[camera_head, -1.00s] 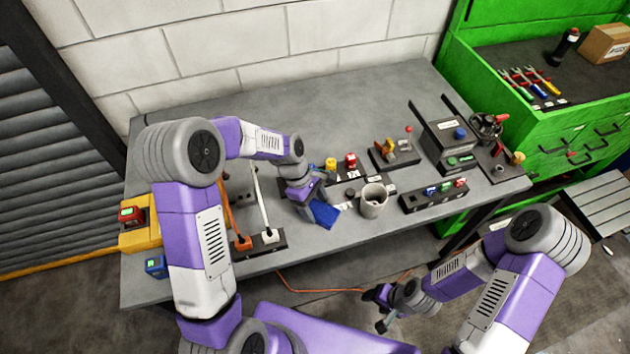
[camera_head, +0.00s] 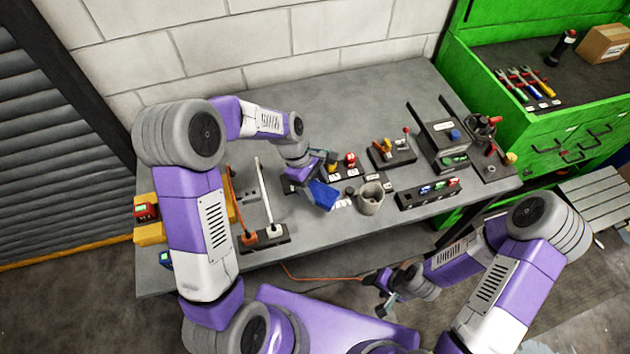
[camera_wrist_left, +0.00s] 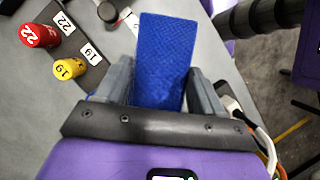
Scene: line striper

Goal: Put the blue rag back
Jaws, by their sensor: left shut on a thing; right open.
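The blue rag (camera_head: 322,194) is a flat blue cloth piece held by my left gripper (camera_head: 318,180) over the middle of the grey workbench. In the left wrist view the rag (camera_wrist_left: 163,55) stands out from between the two fingers of the left gripper (camera_wrist_left: 160,85), which are shut on it. It appears raised above the bench; its far edge is near the grey cup (camera_head: 371,199). My right gripper (camera_head: 380,290) is open and empty, low in front of the bench's front edge.
A red knob (camera_wrist_left: 38,34) and a yellow knob (camera_wrist_left: 68,68) with number labels stand close to the left gripper. Two upright levers (camera_head: 266,203) stand to its left. A switch box (camera_head: 430,193) is right of the cup. The bench's back (camera_head: 330,105) is clear.

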